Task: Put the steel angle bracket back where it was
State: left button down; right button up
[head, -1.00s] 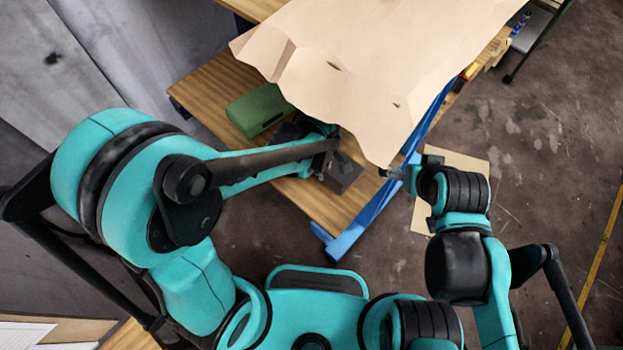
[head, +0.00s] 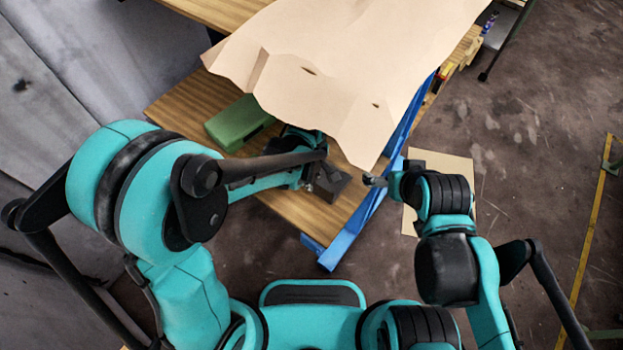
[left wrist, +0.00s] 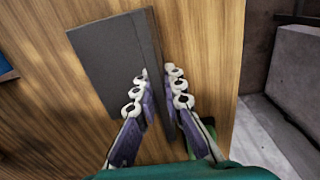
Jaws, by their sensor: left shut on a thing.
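The steel angle bracket (head: 334,187) is dark grey and sits on the wooden bench top, near its front corner, in the head view. In the left wrist view the bracket (left wrist: 108,55) shows a broad flat face and a narrow raised flange. My left gripper (left wrist: 158,88) has its fingers on either side of that flange and is shut on it. In the head view my left gripper (head: 309,180) is partly hidden by its own arm. My right gripper (head: 372,181) is beside the sheet's lowest corner, apart from the bracket; its jaws are too small to judge.
A large creased tan sheet (head: 340,65) covers much of the bench and overhangs near both arms. A green box (head: 237,123) stands left of my left gripper. The bench has a blue frame edge (head: 333,255). A flat tan board (head: 455,185) lies on the floor.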

pick_arm(q)
jog(key=shift+f, duration=0.1)
jog(key=c, duration=1.6)
grip_release()
jog(key=shift+r, duration=0.45)
notch_tip(320, 180, up, 12)
jog(key=p, duration=0.4)
jog(key=shift+s+a+f, duration=0.1)
jog(key=shift+f, duration=0.15)
jog(key=shift+s+f, duration=0.1)
